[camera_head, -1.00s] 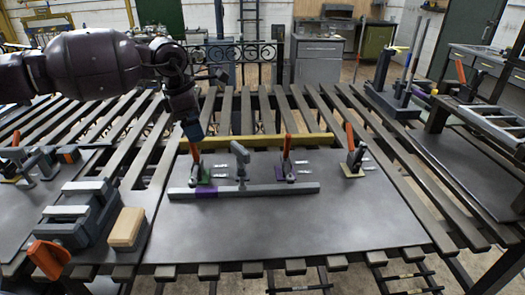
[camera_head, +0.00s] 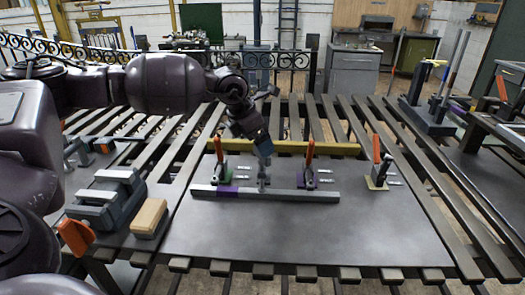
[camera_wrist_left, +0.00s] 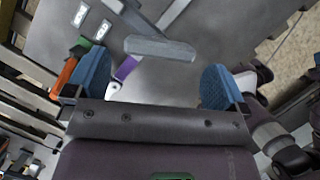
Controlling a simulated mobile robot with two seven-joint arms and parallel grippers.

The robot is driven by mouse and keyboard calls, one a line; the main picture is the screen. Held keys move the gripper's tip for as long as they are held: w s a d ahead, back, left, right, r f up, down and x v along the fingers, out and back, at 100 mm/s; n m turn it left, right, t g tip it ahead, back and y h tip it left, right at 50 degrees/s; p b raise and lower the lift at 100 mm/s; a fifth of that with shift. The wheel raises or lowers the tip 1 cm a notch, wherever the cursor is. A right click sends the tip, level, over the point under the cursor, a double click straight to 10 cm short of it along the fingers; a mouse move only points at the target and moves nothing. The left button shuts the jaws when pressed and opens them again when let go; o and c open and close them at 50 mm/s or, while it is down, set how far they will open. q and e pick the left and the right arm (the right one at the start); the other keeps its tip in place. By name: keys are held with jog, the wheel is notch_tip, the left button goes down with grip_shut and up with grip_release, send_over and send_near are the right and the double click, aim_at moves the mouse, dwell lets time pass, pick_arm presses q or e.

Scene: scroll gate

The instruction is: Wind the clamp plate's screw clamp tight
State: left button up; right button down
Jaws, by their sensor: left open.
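The clamp plate (camera_head: 330,228) is a dark flat plate on the slatted bench. A long grey bar (camera_head: 290,196) with a purple section lies across it. The grey screw clamp (camera_head: 263,183) stands upright behind the bar's middle; its top is partly hidden by my left gripper (camera_head: 263,148). In the left wrist view the clamp's grey crossbar handle (camera_wrist_left: 160,48) shows beyond and between the blue fingertips of my left gripper (camera_wrist_left: 155,82). The fingers are open, apart from the handle, with nothing between them. My right gripper is not in view.
Toggle clamps with orange levers stand left (camera_head: 220,160), right (camera_head: 308,165) and far right (camera_head: 378,165) on the plate. A yellow rail (camera_head: 310,148) runs behind. A grey vise-like block (camera_head: 108,200) and a wooden block (camera_head: 149,217) sit at left. The plate's front is clear.

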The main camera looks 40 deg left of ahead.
pick_arm(q)
jog(key=shift+x, duration=2.05)
jog(key=c, duration=0.7)
jog(key=shift+c, duration=0.2)
jog(key=shift+m, duration=0.4)
